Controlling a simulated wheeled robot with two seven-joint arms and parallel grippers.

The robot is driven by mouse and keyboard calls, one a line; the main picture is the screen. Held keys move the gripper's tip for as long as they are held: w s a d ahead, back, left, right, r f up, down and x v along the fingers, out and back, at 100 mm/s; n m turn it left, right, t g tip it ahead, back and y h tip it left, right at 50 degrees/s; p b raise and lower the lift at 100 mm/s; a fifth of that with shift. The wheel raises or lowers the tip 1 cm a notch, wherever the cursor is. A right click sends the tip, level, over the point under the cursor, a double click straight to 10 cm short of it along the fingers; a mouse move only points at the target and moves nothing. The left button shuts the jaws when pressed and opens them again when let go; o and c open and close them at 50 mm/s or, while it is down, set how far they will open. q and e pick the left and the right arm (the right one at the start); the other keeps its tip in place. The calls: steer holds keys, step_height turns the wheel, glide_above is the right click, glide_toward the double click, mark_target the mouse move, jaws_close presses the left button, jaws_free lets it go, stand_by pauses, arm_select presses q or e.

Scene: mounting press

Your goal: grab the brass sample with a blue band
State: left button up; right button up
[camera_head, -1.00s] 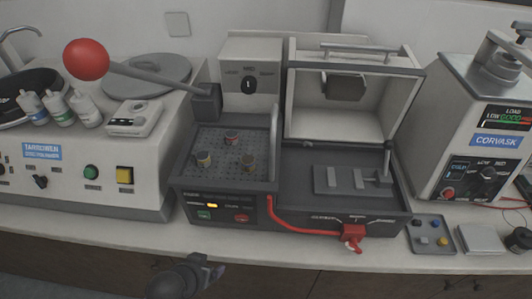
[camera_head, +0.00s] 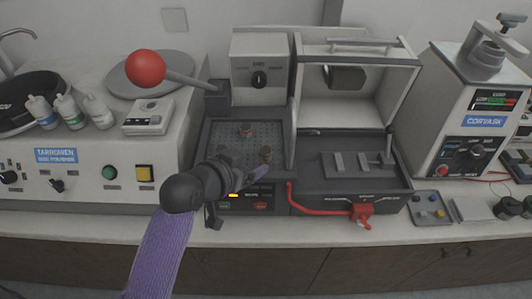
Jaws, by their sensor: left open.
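The dark perforated tray (camera_head: 233,129) of the press holds several small samples. A sample with a reddish band (camera_head: 246,130) stands at the back. A brass-coloured sample (camera_head: 266,153) stands at the right; its band colour is too small to tell. A third sample (camera_head: 223,151) at the left is partly hidden behind my gripper, and its band cannot be made out. My left gripper (camera_head: 239,196) is open and empty, in front of and over the tray's front edge, apart from the samples. Its purple-sleeved arm comes from below. My right gripper is not in view.
A red ball on a lever (camera_head: 146,69) juts out at the upper left. The open white hood (camera_head: 355,103) stands right of the tray. A red-handled lever (camera_head: 362,210) is at the front. A small tray of coloured pieces (camera_head: 432,207) lies to the right.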

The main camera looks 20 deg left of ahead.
mark_target(264, 152)
arm_select(q)
steer(key=x, duration=0.2)
steer(key=b+x, duration=0.1)
steer(key=x, duration=0.5)
steer(key=shift+w+a+f+b, duration=0.1)
steer(key=shift+w+a+b, duration=0.1)
steer(key=shift+a+b, duration=0.2)
steer(key=shift+s, duration=0.1)
jaws_close()
